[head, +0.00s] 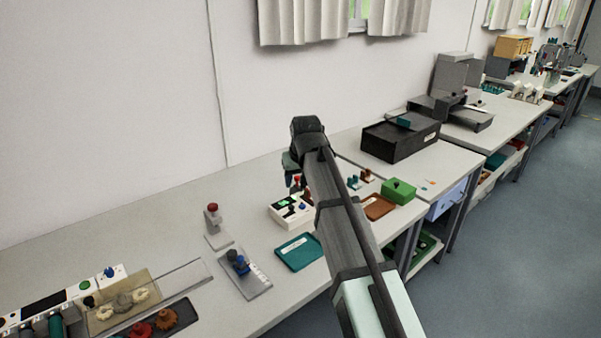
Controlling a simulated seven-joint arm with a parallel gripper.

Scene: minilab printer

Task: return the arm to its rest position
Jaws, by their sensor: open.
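My arm reaches from the lower right up over the bench, its dark wrist (308,132) bent near the wall. My gripper (291,180) points down below the wrist, small and partly hidden by the arm. It is open, and I see nothing held in it. It hangs over or behind a white control box (291,211) with a green display; I cannot tell the gap between them.
A teal tray (299,252), a grey device with a blue knob (243,272) and a red-topped stand (214,224) are left of my arm. A brown tray (378,207), green box (399,191) and black box (401,137) are right. Bare bench (150,235) lies left.

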